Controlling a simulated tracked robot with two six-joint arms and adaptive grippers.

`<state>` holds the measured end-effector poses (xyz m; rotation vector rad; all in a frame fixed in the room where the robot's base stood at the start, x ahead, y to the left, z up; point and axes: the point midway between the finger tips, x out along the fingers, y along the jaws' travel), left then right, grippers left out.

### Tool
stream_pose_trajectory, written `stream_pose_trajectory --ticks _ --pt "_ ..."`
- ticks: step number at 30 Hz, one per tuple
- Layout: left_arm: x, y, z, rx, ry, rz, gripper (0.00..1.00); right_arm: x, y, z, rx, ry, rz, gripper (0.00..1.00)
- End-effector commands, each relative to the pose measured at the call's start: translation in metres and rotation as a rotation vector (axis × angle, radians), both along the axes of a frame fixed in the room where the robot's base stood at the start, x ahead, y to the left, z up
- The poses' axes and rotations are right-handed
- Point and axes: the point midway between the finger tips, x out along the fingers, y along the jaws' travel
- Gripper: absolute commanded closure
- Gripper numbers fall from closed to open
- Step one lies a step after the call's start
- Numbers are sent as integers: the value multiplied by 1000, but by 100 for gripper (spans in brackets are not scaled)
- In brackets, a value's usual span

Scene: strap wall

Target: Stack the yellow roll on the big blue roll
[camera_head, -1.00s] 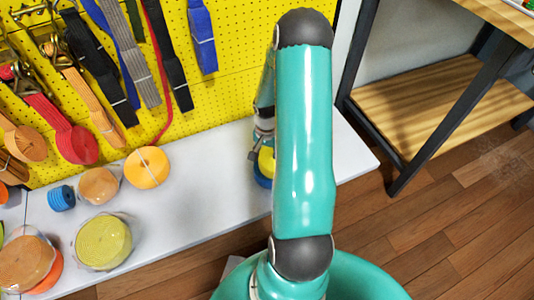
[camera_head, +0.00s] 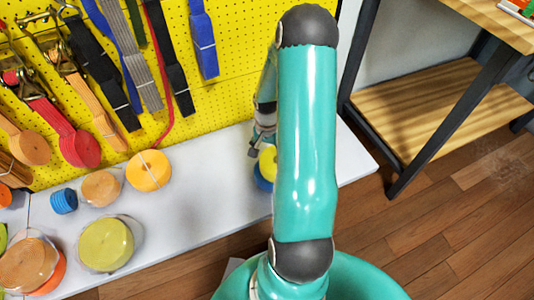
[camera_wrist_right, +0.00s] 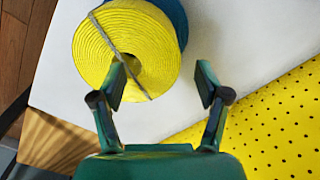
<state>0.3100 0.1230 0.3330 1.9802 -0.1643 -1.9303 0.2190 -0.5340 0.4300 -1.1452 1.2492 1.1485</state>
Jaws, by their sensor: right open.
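The yellow roll (camera_head: 267,160) sits on top of the big blue roll (camera_head: 262,183) near the right end of the white shelf, partly hidden behind my right arm in the head view. In the right wrist view the yellow roll (camera_wrist_right: 100,50) has a dark strap line across it, and the blue roll (camera_wrist_right: 174,16) shows from under its edge. My right gripper (camera_wrist_right: 162,82) is open and empty. One finger overlaps the yellow roll's edge in that view, the other is over the white shelf; I cannot tell whether it touches. My left gripper is not in view.
The white shelf (camera_head: 205,195) is clear left of the stack. Several rolls stand further left, including an orange one (camera_head: 149,170) and a yellow-green one (camera_head: 107,243). Straps hang on the yellow pegboard (camera_head: 235,95) behind. A wooden table (camera_head: 440,105) stands at right.

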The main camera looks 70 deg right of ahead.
Motion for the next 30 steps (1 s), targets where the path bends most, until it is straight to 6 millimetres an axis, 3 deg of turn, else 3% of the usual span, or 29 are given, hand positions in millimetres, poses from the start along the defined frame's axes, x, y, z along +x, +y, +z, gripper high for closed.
stream_pose_trajectory --ticks 1,6,12,18,22,26,29,30 --pt "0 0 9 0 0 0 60 1 -1 16 -3 -3 -2 25" --pt "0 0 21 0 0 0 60 1 -1 51 -3 -3 -1 25" --pt "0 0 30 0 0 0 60 1 0 78 -2 -2 -1 25" --pt "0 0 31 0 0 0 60 0 0 85 1 0 0 25" --pt "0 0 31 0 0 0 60 9 8 78 12 -11 35 25" --pt "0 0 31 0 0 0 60 45 44 52 57 -55 182 25" --pt "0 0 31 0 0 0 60 86 100 22 111 -114 383 25" --pt "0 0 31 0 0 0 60 102 130 9 135 -140 479 25"
